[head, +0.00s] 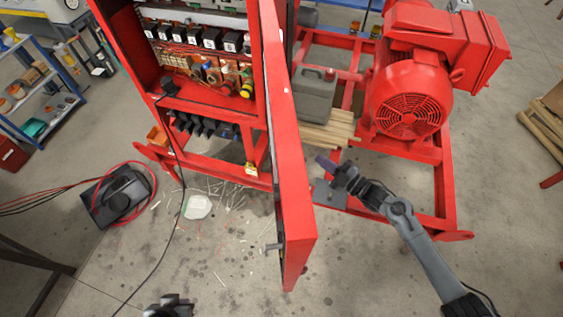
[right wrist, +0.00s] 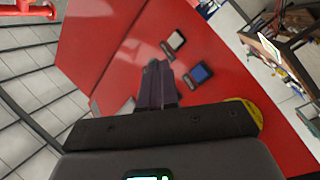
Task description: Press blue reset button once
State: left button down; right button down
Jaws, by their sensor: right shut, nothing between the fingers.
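The blue button (right wrist: 201,73) sits in a dark square housing on a red panel in the right wrist view. A similar housing with a pale grey button (right wrist: 176,40) is beside it. My right gripper (right wrist: 155,68) is shut and empty, its fingertips just left of the blue button in that view; I cannot tell whether they touch the panel. In the head view the right gripper (head: 323,163) is right of the open red cabinet door (head: 290,150). The buttons cannot be made out there. A dark part at the bottom edge appears to be my left gripper (head: 170,304), largely cut off.
The red cabinet (head: 132,45) with wiring and breakers stands left of the door. Debris lies on the floor.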

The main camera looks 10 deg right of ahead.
jog(key=w+a, duration=0.1)
jog(key=a, duration=0.7)
jog(key=shift+a+p, duration=0.3)
jog(key=shift+a, duration=0.1)
jog(key=shift+a, duration=0.2)
dwell(1.9)
jog(key=shift+a, duration=0.25)
jog(key=shift+w+a, duration=0.1)
jog(key=shift+a, duration=0.3)
dwell(1.1)
jog(key=shift+d, duration=0.8)
jog(key=shift+d, duration=0.15)
jog(key=shift+s+d+b, duration=0.15)
jog(key=shift+s+d, duration=0.05)
jog(key=shift+d, duration=1)
jog(key=shift+s+d+b, duration=0.15)
jog(key=shift+s+d, duration=0.05)
jog(key=shift+d, duration=0.95)
